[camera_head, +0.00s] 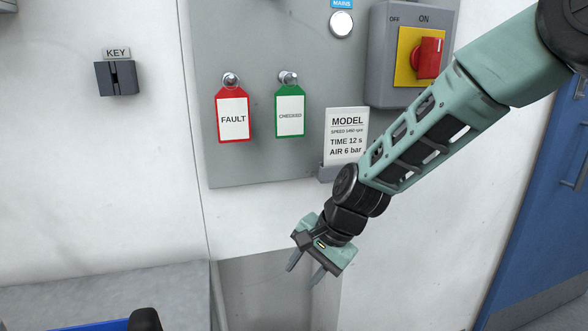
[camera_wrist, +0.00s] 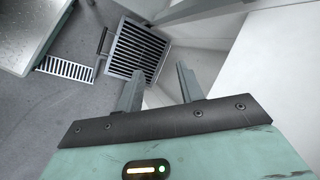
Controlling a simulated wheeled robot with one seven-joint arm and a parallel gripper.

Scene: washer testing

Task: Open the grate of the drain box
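The grate (camera_wrist: 137,50) is a square of dark parallel bars in a pale frame, low down at the top centre of the wrist view. A bar-like handle (camera_wrist: 102,42) sticks out at its left side. The grate looks flat over its drain box, whose body I cannot make out clearly. My gripper (camera_wrist: 158,80) is open and empty, its fingers apart, above and apart from the grate. In the head view my gripper (camera_head: 304,270) points down at the lower centre, in front of the white wall; the grate is not visible there.
A grey counter (camera_head: 110,290) stands at the lower left, with a blue-edged item (camera_head: 95,326) on it. A long narrow slotted grating (camera_wrist: 67,68) lies in the floor left of the grate. A wall panel carries tags and a red switch (camera_head: 428,58). A blue door (camera_head: 540,200) is at the right.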

